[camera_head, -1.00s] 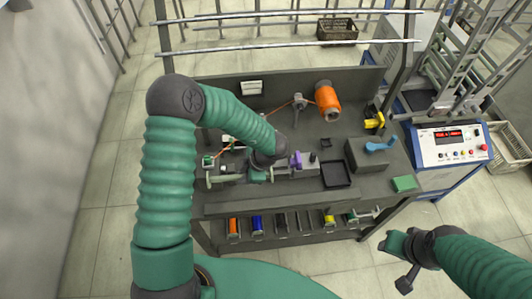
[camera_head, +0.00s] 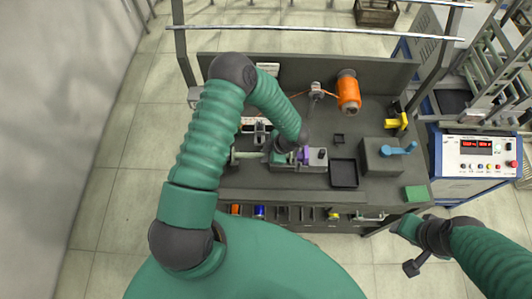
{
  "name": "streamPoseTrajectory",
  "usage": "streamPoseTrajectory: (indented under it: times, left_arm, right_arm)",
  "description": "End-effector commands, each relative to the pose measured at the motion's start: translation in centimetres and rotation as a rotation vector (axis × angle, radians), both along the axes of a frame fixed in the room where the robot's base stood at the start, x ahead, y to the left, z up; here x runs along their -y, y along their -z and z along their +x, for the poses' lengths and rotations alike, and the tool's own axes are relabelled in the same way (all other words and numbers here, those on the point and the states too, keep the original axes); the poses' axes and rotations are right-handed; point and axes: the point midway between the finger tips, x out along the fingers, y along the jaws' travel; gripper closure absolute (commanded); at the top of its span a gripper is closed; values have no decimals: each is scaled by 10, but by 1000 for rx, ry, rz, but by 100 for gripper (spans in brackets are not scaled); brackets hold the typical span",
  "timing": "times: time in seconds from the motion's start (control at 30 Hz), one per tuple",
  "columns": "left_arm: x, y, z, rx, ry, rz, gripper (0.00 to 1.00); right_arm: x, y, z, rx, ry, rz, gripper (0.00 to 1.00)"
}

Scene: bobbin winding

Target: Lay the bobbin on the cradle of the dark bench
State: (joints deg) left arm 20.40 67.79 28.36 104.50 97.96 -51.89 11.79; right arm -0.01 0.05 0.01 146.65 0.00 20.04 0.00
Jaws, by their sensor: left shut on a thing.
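My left gripper (camera_head: 281,157) reaches down to the small grey winding fixture (camera_head: 310,164) on the dark bench (camera_head: 240,191). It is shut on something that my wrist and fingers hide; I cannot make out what. A purple part (camera_head: 303,153) sits on the fixture just right of the gripper. I cannot tell whether they touch. I cannot pick out the task's bobbin or the cradle for sure. An orange spool (camera_head: 349,92) stands at the back, with an orange wire led to a guide post (camera_head: 316,91). My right gripper (camera_head: 405,229) is off the bench's front right; its jaws are unclear.
A black tray (camera_head: 344,173), a grey block with a blue handle (camera_head: 398,149), a yellow part (camera_head: 397,122) and a green pad (camera_head: 416,193) lie on the right. Coloured bobbins, one blue (camera_head: 259,211), show below the front edge. A control box (camera_head: 476,156) stands at right.

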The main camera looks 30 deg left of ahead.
Motion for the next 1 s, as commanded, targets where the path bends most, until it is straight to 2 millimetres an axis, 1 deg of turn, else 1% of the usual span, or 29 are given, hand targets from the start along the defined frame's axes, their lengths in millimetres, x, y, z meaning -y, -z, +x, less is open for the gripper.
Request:
streamPoseTrajectory:
  times: [0.03, 0.27, 0.3, 0.43, 0.47, 0.73, 0.83, 0.93, 1.0]
  left_arm:
    - [1, 0, 3, 9, 4, -3, 100]
    - [0, 3, 2, 9, 4, -4, 100]
    - [0, 3, 2, 9, 4, -4, 79]
    - [-1, 3, 3, 8, 4, -5, 62]
    - [0, 3, 3, 8, 4, -5, 60]
    - [0, 1, 2, 8, 3, -4, 60]
    - [2, -5, 3, 10, 3, -4, 60]
    - [9, -21, 4, 11, 4, -3, 60]
    - [16, -38, 6, 12, 4, -3, 60]
  right_arm:
    - [0, 0, 0, 0, 0, 0, 58]
    - [0, 2, 0, 0, 0, 0, 58]
    - [0, 2, 0, 0, 0, 0, 58]
    - [0, 1, 0, 0, 0, 0, 58]
    - [0, 1, 0, 0, 0, 0, 58]
    - [0, 1, 0, 0, 0, 0, 58]
    - [0, 1, 0, 0, 0, 0, 58]
    - [0, 4, 0, 0, 0, 0, 58]
    - [0, 6, 0, 0, 0, 0, 58]
